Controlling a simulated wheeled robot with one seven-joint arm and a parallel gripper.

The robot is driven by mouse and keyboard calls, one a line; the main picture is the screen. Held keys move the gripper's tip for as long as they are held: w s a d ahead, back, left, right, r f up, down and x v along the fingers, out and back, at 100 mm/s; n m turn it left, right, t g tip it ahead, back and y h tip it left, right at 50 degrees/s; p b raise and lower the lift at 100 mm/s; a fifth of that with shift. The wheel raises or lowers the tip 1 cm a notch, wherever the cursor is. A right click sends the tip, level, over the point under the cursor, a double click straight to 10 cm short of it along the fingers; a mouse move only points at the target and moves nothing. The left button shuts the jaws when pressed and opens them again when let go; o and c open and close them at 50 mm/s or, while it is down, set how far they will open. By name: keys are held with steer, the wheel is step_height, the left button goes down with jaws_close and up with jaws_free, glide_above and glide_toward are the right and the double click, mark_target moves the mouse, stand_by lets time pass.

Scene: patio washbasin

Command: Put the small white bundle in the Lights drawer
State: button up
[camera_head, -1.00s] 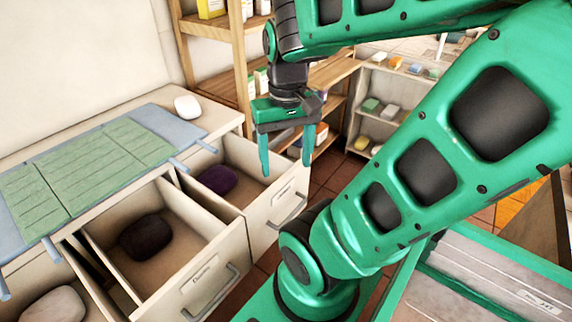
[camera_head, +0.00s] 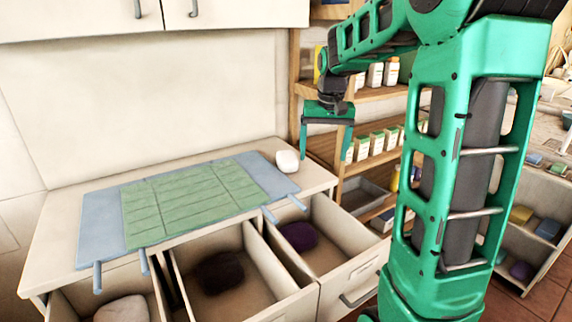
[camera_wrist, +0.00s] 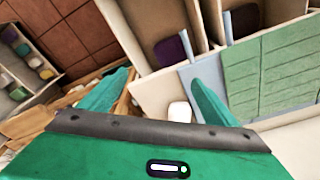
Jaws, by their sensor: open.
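A small white bundle (camera_head: 287,161) lies on the right end of the counter, beside the blue mat. It also shows in the wrist view (camera_wrist: 180,112), near one finger. My gripper (camera_head: 325,152) is open and empty, apart from the bundle and to its right in the head view. Three drawers stand open below the counter. The right drawer (camera_head: 350,234) holds a dark purple bundle (camera_head: 298,236). The middle drawer (camera_head: 262,258) holds a dark brown-black bundle (camera_head: 218,272). The left drawer (camera_head: 158,285) holds a larger pale bundle (camera_head: 122,308). I cannot read any drawer label now.
A green ribbed panel (camera_head: 190,200) lies on the blue mat (camera_head: 98,225), whose straps hang over the counter's front edge. A wooden shelf (camera_head: 375,160) with bottles and boxes stands right of the counter. Wall cabinets (camera_head: 75,18) hang above. The counter's back strip is bare.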

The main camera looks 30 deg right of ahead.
steer(key=t, duration=0.2)
glide_toward(288, 155)
steer(key=shift+y, duration=0.4)
steer(key=x, duration=1)
steer(key=shift+w+d+f, duration=0.1)
steer(key=shift+d+f, duration=0.05)
steer(key=shift+d, duration=0.2)
steer(key=shift+c, duration=0.6)
steer(key=c, duration=1.1)
